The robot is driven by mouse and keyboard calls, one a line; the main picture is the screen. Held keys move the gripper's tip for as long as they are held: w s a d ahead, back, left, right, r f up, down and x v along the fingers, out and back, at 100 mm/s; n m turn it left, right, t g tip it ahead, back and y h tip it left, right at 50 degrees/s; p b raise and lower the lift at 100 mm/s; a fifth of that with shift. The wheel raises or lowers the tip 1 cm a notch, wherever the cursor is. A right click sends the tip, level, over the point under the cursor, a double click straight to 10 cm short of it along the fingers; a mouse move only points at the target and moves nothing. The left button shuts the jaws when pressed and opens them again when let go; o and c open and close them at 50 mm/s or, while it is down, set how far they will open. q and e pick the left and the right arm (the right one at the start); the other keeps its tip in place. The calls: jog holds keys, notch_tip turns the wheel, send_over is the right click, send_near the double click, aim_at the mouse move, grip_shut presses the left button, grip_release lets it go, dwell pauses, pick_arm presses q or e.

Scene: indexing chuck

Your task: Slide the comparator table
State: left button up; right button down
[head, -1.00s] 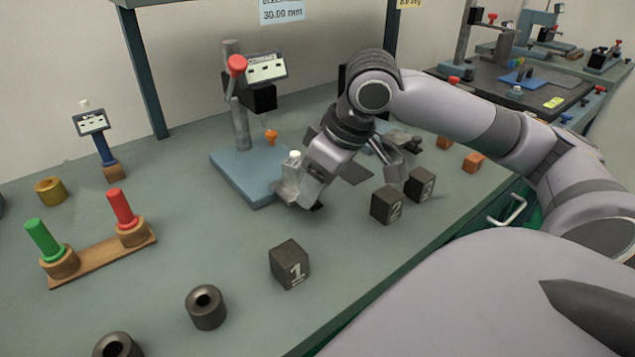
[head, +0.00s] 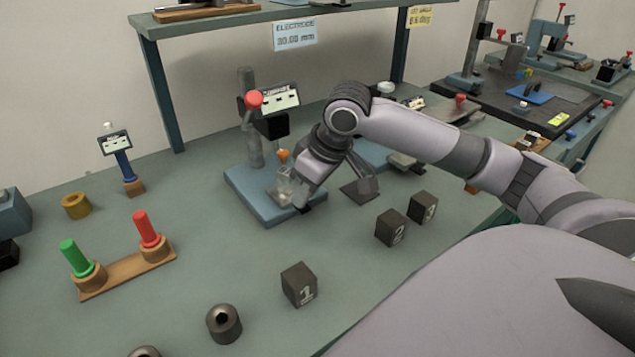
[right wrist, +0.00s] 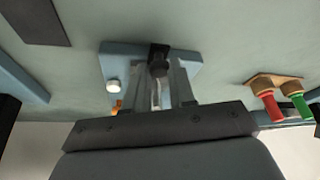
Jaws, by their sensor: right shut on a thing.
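The comparator (head: 256,150) stands on the bench in the head view, with a blue base (head: 249,205), a grey column, a red knob, a display and a black head with an orange tip (head: 284,155). My right gripper (head: 295,199) is low at the base's front right part, below the orange tip. In the right wrist view its fingers (right wrist: 162,84) are shut around a dark knob-like part (right wrist: 158,62) at the edge of the blue base (right wrist: 125,64). The gripper hides much of the comparator table in the head view. My left gripper is not in view.
Dark numbered blocks, 1 (head: 299,285), 2 (head: 390,228) and 3 (head: 422,207), stand in front and to the right. A wooden holder (head: 128,273) with green and red plugs is at the left. A shelf runs above the back.

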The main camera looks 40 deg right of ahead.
aim_at(291, 188)
jog(key=shift+w+d+r+p, duration=0.1)
jog(key=shift+w+r+p, duration=0.1)
jog(key=shift+w+p, duration=0.35)
jog(key=shift+w+d+r+p, duration=0.1)
jog(key=shift+w+r+p, duration=0.1)
jog(key=shift+w, duration=0.5)
pick_arm(q)
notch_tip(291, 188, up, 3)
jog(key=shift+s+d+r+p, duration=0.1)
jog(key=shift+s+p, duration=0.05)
jog(key=shift+p, duration=0.15)
pick_arm(e)
jog(key=shift+w+f, duration=0.2)
jog(key=shift+w, duration=0.25)
jog(key=c, duration=0.9)
grip_release()
jog(key=shift+w, duration=0.1)
jog(key=shift+c, duration=0.2)
jog(key=shift+f, duration=0.1)
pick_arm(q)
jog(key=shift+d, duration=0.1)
